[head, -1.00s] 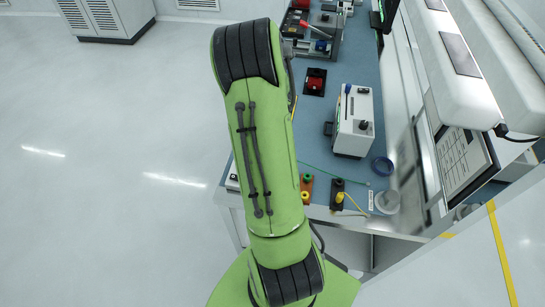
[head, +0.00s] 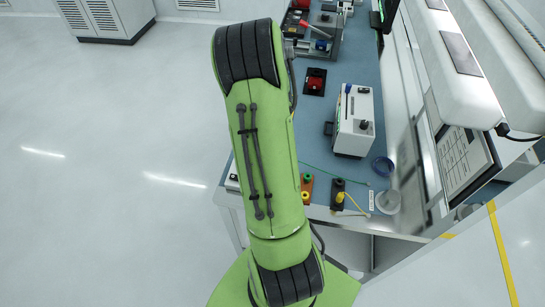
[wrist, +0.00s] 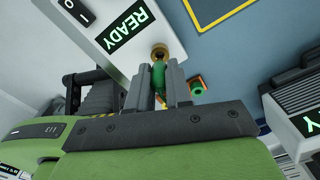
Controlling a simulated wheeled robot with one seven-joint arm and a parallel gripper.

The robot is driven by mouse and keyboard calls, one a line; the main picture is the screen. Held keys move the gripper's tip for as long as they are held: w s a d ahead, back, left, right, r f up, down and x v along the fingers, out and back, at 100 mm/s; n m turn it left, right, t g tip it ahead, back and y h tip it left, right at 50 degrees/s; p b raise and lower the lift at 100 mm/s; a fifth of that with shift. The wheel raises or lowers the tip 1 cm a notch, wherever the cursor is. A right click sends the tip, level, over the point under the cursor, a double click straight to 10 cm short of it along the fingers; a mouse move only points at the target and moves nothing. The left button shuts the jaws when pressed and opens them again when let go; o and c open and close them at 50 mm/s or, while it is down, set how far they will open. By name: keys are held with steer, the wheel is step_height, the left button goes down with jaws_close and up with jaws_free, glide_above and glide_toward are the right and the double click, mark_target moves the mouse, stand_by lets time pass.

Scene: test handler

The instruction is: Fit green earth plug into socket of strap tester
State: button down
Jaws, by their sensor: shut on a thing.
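In the wrist view, my gripper (wrist: 158,78) is shut on the green earth plug (wrist: 158,73), which sits between its two grey fingers. The strap tester (wrist: 105,28) is a white box with a lit green READY panel. A brass-coloured ring, the socket (wrist: 160,51), shows at the edge of the box, right at the plug's far end. The plug lines up with the ring and seems to meet it; I cannot tell how deep it sits. In the head view my arm hides the gripper and plug, and most of the tester.
In the head view, an orange block (head: 307,182) with coloured posts and a black block (head: 338,188) with a yellow lead stand at the bench's near edge. A white instrument (head: 354,125) stands behind them.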

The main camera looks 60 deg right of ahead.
steer(key=shift+f+b, duration=1.25)
steer(key=shift+f, duration=0.1)
steer(key=c, duration=1)
jaws_free()
steer(key=shift+o, duration=0.2)
steer(key=shift+r, duration=0.1)
step_height(320, 180, up, 16)
steer(key=p, duration=0.1)
steer(key=shift+p, duration=0.4)
steer(key=shift+f, duration=0.2)
